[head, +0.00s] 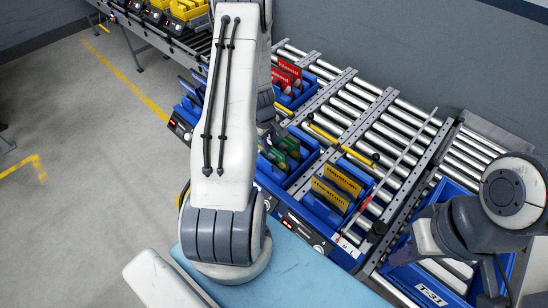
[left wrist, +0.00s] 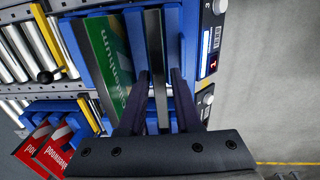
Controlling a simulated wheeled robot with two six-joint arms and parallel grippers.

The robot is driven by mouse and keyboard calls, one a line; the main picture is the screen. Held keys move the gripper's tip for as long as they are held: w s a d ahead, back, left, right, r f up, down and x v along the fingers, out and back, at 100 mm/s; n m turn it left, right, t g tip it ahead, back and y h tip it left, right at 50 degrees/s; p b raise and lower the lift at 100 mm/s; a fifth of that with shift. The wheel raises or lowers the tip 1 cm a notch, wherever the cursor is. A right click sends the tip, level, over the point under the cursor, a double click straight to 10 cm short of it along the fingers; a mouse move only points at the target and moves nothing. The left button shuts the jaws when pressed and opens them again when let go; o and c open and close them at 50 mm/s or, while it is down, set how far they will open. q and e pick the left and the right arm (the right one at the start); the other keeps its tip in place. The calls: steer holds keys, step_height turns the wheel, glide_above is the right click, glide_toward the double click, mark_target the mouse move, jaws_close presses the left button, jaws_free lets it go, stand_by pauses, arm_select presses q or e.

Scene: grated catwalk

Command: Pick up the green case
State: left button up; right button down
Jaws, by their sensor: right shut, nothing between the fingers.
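Green cases (head: 291,146) stand in a blue bin beneath my left arm in the head view. In the left wrist view a green case (left wrist: 108,52) with white lettering stands left of my left gripper (left wrist: 160,105). Its two dark fingers are apart, on either side of a thin dark grey slab (left wrist: 156,55) seen edge-on; I cannot tell whether this is a second green case. In the head view the left gripper (head: 272,130) is mostly hidden by my arm. My right gripper (head: 492,284) is shut and empty at the lower right, its fingertips hard to make out.
Red cases (head: 288,74) and yellow cases (head: 336,186) stand in neighbouring blue bins. Roller conveyor (head: 385,120) lies behind the bins. A blue bin (head: 428,291) sits under my right arm. Grey floor (head: 90,190) at the left is clear.

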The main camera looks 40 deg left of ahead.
mark_target(273, 158)
arm_select(q)
steer(key=f, duration=0.2)
steer(key=f+b, duration=0.1)
steer(key=f, duration=0.3)
steer(key=shift+w+d+b, duration=0.3)
steer(key=shift+w, duration=0.1)
steer(key=shift+r, duration=0.1)
jaws_close()
